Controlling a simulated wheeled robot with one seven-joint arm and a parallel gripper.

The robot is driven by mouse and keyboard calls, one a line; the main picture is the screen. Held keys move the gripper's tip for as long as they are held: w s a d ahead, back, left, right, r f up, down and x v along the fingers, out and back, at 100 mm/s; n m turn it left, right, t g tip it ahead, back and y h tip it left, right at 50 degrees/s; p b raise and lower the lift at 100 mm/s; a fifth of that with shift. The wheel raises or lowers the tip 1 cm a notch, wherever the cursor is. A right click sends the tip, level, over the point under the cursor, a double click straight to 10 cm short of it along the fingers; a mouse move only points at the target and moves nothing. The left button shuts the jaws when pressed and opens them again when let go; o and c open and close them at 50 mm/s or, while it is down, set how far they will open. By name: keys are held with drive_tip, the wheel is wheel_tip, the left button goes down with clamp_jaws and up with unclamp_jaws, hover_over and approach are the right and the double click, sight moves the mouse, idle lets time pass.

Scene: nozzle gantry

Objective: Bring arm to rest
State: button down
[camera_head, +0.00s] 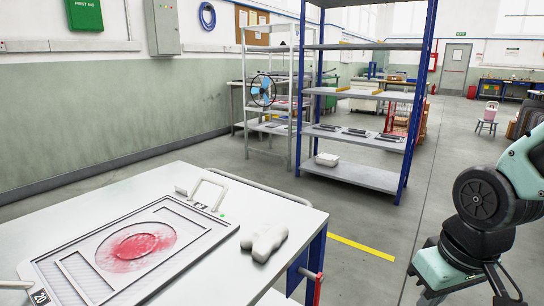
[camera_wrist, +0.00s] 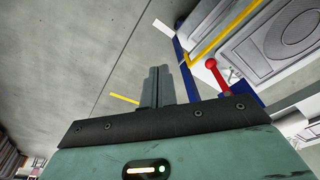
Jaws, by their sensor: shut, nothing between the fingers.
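My gripper (camera_wrist: 158,72) shows in the wrist view with its two grey fingers together, shut and empty. Nothing touches the fingertips there; grey floor lies behind them. In the head view my teal and black arm is bent at the right edge, to the right of the table and apart from it. Whether the fingers show in the head view I cannot tell.
A white table (camera_head: 305,222) at lower left carries a framed tray (camera_head: 190,216) with a red-stained disc, and a pale lumpy object (camera_head: 263,241). A red knob (camera_wrist: 211,64) sits at the table's side. Blue-posted shelving (camera_head: 362,177) stands behind. Floor between is clear.

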drive_tip(key=s+a+r+n+g, duration=0.2)
drive_tip(key=s+a+n, duration=0.3)
drive_tip(key=s+a, duration=0.6)
wheel_tip(320, 180, up, 20)
drive_tip(key=p, duration=2)
drive_tip(key=shift+w+d+f, duration=0.15)
drive_tip(key=shift+w+d, duration=0.1)
drive_tip(key=shift+w, duration=0.05)
